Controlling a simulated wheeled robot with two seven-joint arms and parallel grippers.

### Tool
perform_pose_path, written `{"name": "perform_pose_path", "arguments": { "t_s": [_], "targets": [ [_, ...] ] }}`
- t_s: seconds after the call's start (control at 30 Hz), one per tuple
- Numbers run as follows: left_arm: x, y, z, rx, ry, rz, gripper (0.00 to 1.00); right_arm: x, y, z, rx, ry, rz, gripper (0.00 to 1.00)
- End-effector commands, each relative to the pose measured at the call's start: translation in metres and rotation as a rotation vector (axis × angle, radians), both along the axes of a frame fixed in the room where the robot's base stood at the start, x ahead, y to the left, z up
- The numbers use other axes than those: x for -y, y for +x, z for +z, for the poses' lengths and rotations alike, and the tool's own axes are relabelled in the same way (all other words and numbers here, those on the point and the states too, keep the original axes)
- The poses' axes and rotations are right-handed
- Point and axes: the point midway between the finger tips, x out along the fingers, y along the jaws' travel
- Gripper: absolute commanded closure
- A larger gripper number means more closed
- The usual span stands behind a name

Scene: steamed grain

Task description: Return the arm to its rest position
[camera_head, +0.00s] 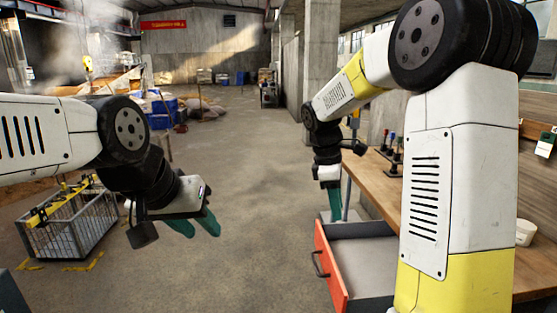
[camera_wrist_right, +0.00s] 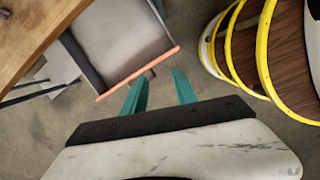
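My right arm reaches over the workbench side. Its gripper (camera_head: 336,214) hangs pointing down beside the open drawer (camera_head: 334,268) in the head view. In the right wrist view the two teal fingers of the right gripper (camera_wrist_right: 160,82) stand apart with nothing between them. The drawer's orange front edge (camera_wrist_right: 138,74) lies just beyond the fingertips in that view. My left gripper (camera_head: 203,232) is at the left of the head view, pointing down and right over the floor. Its teal fingers look apart and empty.
The wooden workbench (camera_head: 378,176) runs along the right, with small dark-based items (camera_head: 393,150) and a white cup (camera_head: 525,232) on it. A wire crate (camera_head: 75,230) stands at the left. A yellow-banded round object (camera_wrist_right: 262,50) is at the right wrist view's right. The central floor is clear.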

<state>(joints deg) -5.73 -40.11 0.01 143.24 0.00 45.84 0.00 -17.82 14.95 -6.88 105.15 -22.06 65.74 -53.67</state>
Motion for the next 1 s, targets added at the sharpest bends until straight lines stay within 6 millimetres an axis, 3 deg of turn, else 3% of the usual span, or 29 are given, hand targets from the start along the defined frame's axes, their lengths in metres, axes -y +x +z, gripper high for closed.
{"name": "perform_pose_path", "arguments": {
  "t_s": [0.1, 0.3, 0.6, 0.8, 1.0],
  "targets": [
    [0.0, 0.0, 0.0, 0.0, 0.0, 0.0, 0.64, 0.005, -0.037, 0.029, 0.114, 0.116, -0.201, 0.66],
    [0.0, 0.0, 0.0, 0.0, 0.0, 0.0, 0.64, 0.004, -0.099, 0.06, 0.274, 0.315, -0.546, 0.66],
    [0.0, 0.0, 0.0, 0.0, 0.0, 0.0, 0.64, -0.004, -0.178, 0.076, 0.44, 0.602, -1.014, 0.66],
    [0.0, 0.0, 0.0, 0.0, 0.0, 0.0, 0.64, -0.009, -0.199, 0.074, 0.478, 0.699, -1.162, 0.66],
    [0.0, 0.0, 0.0, 0.0, 0.0, 0.0, 0.64, -0.009, -0.202, 0.074, 0.481, 0.711, -1.185, 0.66]
  ]
}}
